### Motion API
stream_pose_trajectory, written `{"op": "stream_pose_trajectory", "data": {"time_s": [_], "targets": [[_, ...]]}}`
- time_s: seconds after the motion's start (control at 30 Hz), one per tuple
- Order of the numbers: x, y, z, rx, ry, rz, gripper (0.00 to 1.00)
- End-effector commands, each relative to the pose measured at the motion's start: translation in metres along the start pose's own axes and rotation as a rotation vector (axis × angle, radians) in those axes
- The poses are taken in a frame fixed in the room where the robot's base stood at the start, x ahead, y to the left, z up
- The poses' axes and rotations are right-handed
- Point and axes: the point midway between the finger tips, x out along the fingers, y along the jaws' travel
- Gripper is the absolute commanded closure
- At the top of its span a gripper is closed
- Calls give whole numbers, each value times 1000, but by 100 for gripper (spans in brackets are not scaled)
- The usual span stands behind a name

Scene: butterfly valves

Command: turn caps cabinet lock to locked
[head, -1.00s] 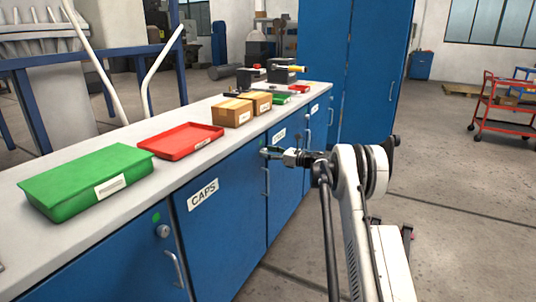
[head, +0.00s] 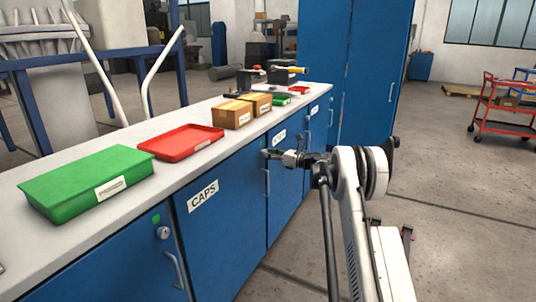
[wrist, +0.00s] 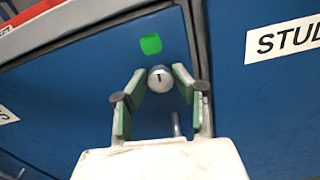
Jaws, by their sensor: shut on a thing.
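The caps cabinet (head: 222,215) is a blue door with a white CAPS label (head: 203,195). Its lock (wrist: 160,78) is a small round silver knob with a dark slot, seen in the wrist view; in the head view my gripper hides it. A green square (wrist: 151,44) sits above the knob. My gripper (wrist: 160,87) is shut on the lock, with a green-padded finger on each side of it. In the head view my gripper (head: 270,154) is at the door's upper right corner, above the door handle (head: 266,182).
A white countertop (head: 135,186) runs above the doors, bearing a green box (head: 88,180), a red tray (head: 181,142) and cardboard boxes (head: 232,114). A neighbouring door has a STUD label (wrist: 285,38). Another lock (head: 163,232) is at lower left.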

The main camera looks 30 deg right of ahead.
Motion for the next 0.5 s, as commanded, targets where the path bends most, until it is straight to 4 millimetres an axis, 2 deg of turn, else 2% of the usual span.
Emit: {"op": "stream_pose_trajectory", "data": {"time_s": [0.5], "targets": [[0, -1, 0, 462, 0, 0, 100]]}}
